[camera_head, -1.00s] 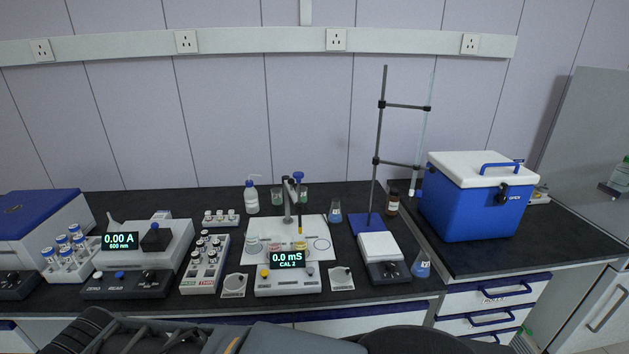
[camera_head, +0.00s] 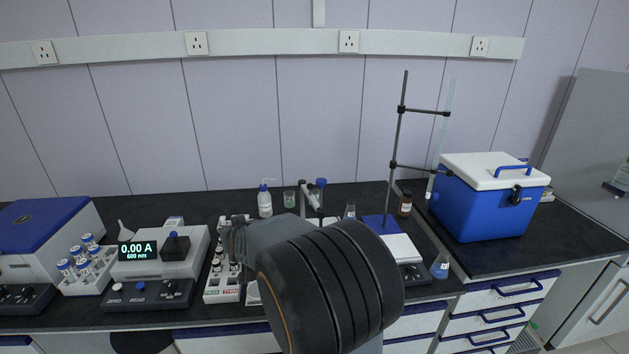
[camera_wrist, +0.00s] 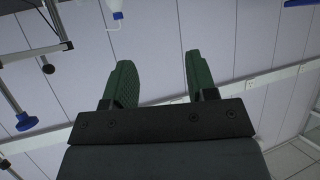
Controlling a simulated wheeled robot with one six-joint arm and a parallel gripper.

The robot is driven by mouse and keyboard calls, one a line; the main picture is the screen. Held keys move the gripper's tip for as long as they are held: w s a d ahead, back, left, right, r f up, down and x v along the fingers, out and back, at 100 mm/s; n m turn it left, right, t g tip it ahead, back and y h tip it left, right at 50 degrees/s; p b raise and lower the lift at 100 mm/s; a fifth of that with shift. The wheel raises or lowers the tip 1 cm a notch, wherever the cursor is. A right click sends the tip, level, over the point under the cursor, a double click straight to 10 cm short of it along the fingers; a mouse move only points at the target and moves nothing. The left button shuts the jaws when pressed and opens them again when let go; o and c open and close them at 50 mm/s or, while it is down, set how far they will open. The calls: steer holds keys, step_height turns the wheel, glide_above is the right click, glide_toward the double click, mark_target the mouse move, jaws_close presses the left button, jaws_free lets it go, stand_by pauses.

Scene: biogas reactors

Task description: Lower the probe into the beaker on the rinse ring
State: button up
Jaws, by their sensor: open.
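The probe's blue cap (camera_head: 321,184) shows at the top of its holder arm (camera_head: 310,193) on a grey post, behind my arm in the head view. The probe's lower part, the rinse ring and any beaker on it are hidden behind my arm in that view. My gripper (camera_wrist: 159,60) is open in the wrist view, with two green ribbed fingers apart and nothing between them. A blue cap on a thin rod (camera_wrist: 26,122) shows at the left of the wrist view, apart from the fingers; it looks like the probe's.
A wash bottle (camera_head: 265,201) and a beaker (camera_head: 289,199) stand at the back. The burette stand (camera_head: 396,150), brown bottle (camera_head: 405,204) and blue cooler box (camera_head: 485,205) are to the right. The photometer (camera_head: 160,254) and vial racks are to the left.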

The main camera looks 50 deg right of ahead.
steer(key=w+d+m+h, duration=0.1)
steer(key=d+m+h, duration=0.3)
steer(key=d, duration=0.7)
steer(key=m+g+h+p, duration=0.2)
steer(key=g+h, duration=0.1)
steer(key=h, duration=0.4)
glide_toward(311, 184)
steer(key=p+x, duration=0.1)
steer(key=x, duration=0.3)
steer(key=p+x, duration=0.1)
steer(key=x, duration=0.3)
steer(key=f+p+x, duration=0.1)
steer(key=p+x, duration=0.1)
steer(key=x, duration=0.2)
steer(key=shift+w, duration=0.2)
steer(key=shift+c, duration=0.5)
jaws_close()
